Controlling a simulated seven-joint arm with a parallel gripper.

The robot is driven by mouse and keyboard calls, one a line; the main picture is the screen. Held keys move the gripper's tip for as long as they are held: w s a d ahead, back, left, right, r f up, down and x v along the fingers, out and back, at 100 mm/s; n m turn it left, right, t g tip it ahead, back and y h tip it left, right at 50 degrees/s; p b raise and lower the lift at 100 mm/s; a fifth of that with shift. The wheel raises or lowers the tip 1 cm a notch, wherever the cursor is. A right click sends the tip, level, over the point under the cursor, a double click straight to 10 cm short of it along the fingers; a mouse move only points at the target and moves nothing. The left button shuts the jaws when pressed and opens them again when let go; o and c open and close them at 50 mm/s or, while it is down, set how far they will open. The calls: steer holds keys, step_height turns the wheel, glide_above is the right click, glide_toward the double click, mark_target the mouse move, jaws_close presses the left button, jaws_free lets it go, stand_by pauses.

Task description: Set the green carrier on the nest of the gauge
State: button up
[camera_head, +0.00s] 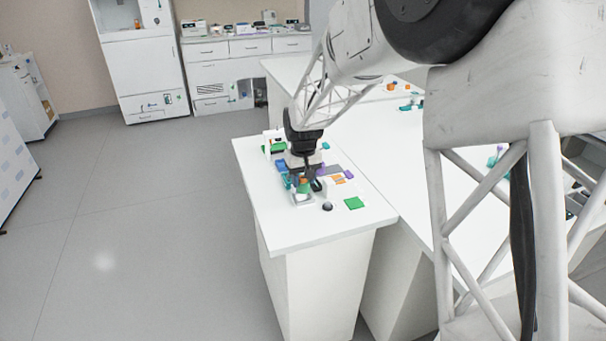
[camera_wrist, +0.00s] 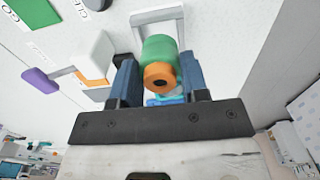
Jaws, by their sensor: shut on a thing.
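The green carrier (camera_wrist: 159,47) has an orange end with a dark hole and sits between the two fingers of my gripper (camera_wrist: 158,82). The gripper is shut on it. In the head view my gripper (camera_head: 304,178) points down over the front of the small white table, with the carrier (camera_head: 303,187) under it. A white U-shaped frame (camera_wrist: 157,15) lies just beyond the carrier in the wrist view; a pale base (camera_head: 303,201) shows below it in the head view. This may be the gauge's nest. I cannot tell whether the carrier touches it.
A white block (camera_head: 328,187), a dark knob (camera_head: 327,207) and a green pad (camera_head: 354,203) are right of the carrier. An orange pad (camera_wrist: 90,75) and a purple piece (camera_wrist: 40,80) lie nearby. Blue and grey items crowd behind the gripper. The table's front is bare.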

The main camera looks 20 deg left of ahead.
mark_target(303, 187)
steer(key=shift+f, duration=1.5)
steer(key=shift+f, duration=0.15)
steer(key=o, duration=0.9)
steer(key=shift+c, duration=0.2)
steer(key=shift+r, duration=3.9)
steer(key=shift+d, duration=0.1)
